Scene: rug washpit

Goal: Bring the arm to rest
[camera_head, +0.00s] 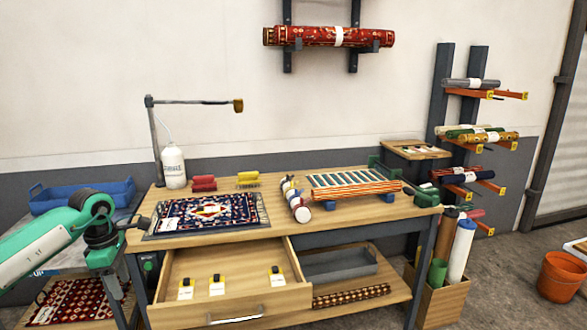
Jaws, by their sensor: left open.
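My left arm, green and white, comes in from the left edge. Its gripper (142,222) is small in view, at the left front corner of the wooden workbench (390,212). It is open, and I see nothing between its fingers. It is close to the patterned rug piece (208,213) lying on a dark tray or board at the bench's left; I cannot tell whether they touch. My right gripper is not in view.
A drawer (235,290) stands open at the bench front, with several small tagged items inside. A lamp arm (190,102) and white bottle (173,166) stand at the back left. A blue tray (82,195) is behind my arm. An orange bucket (561,277) stands on the floor at right.

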